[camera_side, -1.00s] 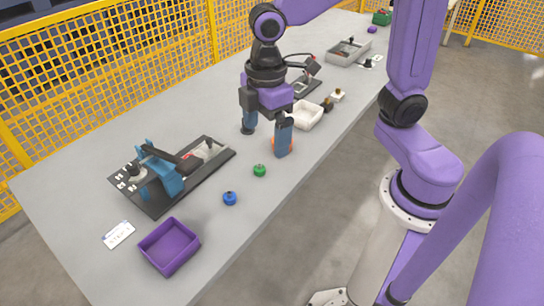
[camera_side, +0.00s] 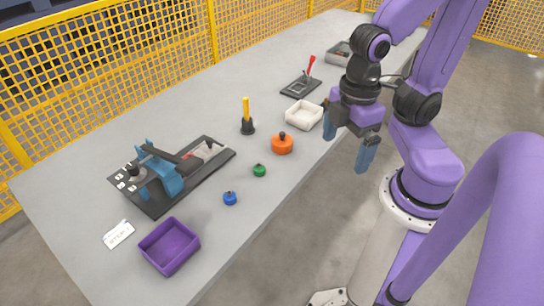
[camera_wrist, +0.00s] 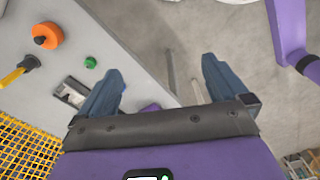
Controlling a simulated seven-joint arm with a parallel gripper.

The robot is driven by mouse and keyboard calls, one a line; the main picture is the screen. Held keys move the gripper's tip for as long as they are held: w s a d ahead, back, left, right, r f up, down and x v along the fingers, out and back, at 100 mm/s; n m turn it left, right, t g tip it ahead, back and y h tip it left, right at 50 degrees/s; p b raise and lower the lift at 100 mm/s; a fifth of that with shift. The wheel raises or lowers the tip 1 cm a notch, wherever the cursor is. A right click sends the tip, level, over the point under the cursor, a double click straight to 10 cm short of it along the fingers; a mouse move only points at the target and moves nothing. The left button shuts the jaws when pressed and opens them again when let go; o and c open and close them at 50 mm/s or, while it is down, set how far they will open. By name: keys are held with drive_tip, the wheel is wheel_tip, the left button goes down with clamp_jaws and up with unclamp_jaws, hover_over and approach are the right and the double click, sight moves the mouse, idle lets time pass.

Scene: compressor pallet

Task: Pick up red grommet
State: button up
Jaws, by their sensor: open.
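I see no clearly red grommet. Round knobbed pieces stand on the table: an orange one (camera_side: 282,145), a green one (camera_side: 260,170) and a blue one (camera_side: 230,198). The orange piece (camera_wrist: 47,36) and green piece (camera_wrist: 90,62) also show at upper left in the wrist view. My gripper (camera_side: 345,154) is open and empty, to the right of the orange piece and by the table's front edge.
A white tray (camera_side: 291,119) lies left of my gripper. A yellow peg on a black base (camera_side: 246,112) stands beyond the orange piece. A fixture with a blue clamp (camera_side: 165,178) and a purple bin (camera_side: 181,264) are at left. A red-handled lever (camera_side: 312,66) stands farther back.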

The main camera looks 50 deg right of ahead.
drive_tip(key=c, duration=0.6)
drive_tip(key=w+a+f+m+t+y, duration=0.45)
drive_tip(key=w+a+f, duration=0.5)
drive_tip(key=w, duration=0.35)
drive_tip(key=w+d+f+m+t+h, duration=0.1)
drive_tip(key=w+d+f+m+t, duration=0.2)
drive_tip(key=w, duration=0.4)
drive_tip(key=w+d+f+m+t+h, duration=0.1)
drive_tip(key=w+d+m+t+h, duration=0.15)
drive_tip(key=w+t, duration=0.35)
drive_tip(key=shift+g+y, duration=0.5)
drive_tip(key=shift+g, duration=0.05)
drive_tip(key=shift+d+x, duration=0.15)
drive_tip(key=shift+x, duration=4.4)
drive_tip(key=shift+d+x, duration=0.15)
drive_tip(key=shift+x, duration=4.4)
